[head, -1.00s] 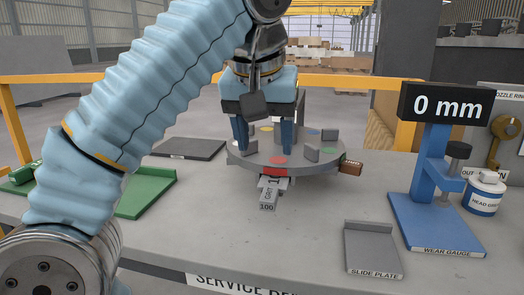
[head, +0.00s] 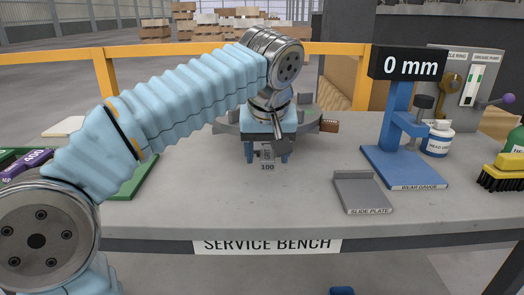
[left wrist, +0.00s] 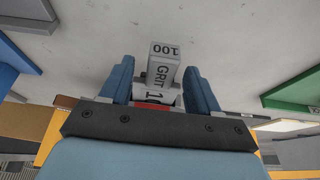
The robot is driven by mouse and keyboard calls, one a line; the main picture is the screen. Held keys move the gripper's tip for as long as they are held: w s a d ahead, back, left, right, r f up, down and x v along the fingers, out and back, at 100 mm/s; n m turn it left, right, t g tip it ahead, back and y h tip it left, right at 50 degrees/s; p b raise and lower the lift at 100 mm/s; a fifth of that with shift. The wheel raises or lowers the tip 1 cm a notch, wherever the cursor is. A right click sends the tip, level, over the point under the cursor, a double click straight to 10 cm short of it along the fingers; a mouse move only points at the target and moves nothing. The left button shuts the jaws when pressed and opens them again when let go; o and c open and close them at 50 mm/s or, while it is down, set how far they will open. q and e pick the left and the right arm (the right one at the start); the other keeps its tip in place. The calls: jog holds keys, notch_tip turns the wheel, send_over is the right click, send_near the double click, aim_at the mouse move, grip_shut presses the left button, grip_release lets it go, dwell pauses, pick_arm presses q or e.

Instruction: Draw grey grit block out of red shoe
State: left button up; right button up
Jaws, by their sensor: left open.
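The grey grit block (left wrist: 162,72), marked GRIT 100, sticks out toward the bench front from the red shoe (left wrist: 168,107), of which only a thin red strip shows in the left wrist view. In the head view the block (head: 267,166) shows below my left gripper (head: 267,157), and the red shoe is hidden behind the gripper. My left gripper is open, with one blue finger on each side of the block; it also shows in the left wrist view (left wrist: 160,74). I see gaps beside the block, so it is not gripped. My right gripper is not in view.
The round turntable (head: 226,128) stands behind my left gripper, with a brown block (head: 329,126) at its right. The slide plate (head: 362,193) and blue wear gauge (head: 408,168) stand to the right. The bench front between is clear.

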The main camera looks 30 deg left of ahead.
pick_arm(q)
grip_shut()
jog(key=shift+s+d, duration=0.1)
jog(key=shift+s+d+b, duration=0.2)
jog(key=shift+s+d, duration=0.25)
jog(key=shift+s, duration=0.25)
jog(key=shift+s+d+b, duration=0.15)
jog(key=shift+s+d, duration=0.25)
jog(key=shift+s, duration=0.35)
jog(key=shift+s+d+b, duration=0.2)
jog(key=shift+s+d, duration=0.25)
jog(key=shift+s, duration=0.25)
jog(key=shift+s+d+r+p, duration=0.3)
jog(key=shift+s+d+r, duration=0.1)
jog(key=shift+s+r, duration=0.35)
jog(key=shift+s+d+r+p, duration=0.3)
jog(key=shift+s+r, duration=0.2)
jog(key=shift+r, duration=0.3)
